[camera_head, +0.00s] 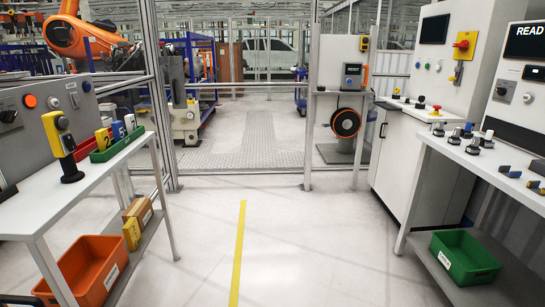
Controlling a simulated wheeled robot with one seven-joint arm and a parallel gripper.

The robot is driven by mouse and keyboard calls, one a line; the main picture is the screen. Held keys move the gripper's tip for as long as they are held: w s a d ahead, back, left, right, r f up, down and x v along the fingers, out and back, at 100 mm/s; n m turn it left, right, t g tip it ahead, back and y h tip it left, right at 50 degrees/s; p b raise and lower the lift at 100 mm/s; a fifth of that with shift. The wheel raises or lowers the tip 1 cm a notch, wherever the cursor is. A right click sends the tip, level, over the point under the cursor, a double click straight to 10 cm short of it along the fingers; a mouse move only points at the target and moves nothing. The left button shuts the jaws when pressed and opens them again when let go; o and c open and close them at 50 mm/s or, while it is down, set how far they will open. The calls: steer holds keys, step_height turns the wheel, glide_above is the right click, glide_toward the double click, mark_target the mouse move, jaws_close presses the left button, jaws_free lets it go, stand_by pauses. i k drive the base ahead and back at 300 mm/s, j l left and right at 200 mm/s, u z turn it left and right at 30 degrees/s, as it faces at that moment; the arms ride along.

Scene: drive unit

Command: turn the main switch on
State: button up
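A rotary switch with a red handle on a yellow plate (464,45) is on the front of the light grey cabinet (446,80) at the upper right. It looks like the main switch. Its handle looks roughly level, but it is too small to tell its setting for sure. My gripper is not in view.
A right bench (470,170) with knobs and a green bin (463,257) stands before the cabinet. A left bench (70,200) holds a yellow pendant (60,137); an orange bin (85,270) is below. Floor around the yellow line (238,250) is clear.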

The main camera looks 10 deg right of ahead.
mark_target(463, 45)
steer(key=i, duration=3.75)
steer(key=i+j+z, duration=0.1)
steer(key=i+z, duration=0.35)
steer(key=i+j+z, duration=0.25)
steer(key=i+z, duration=0.25)
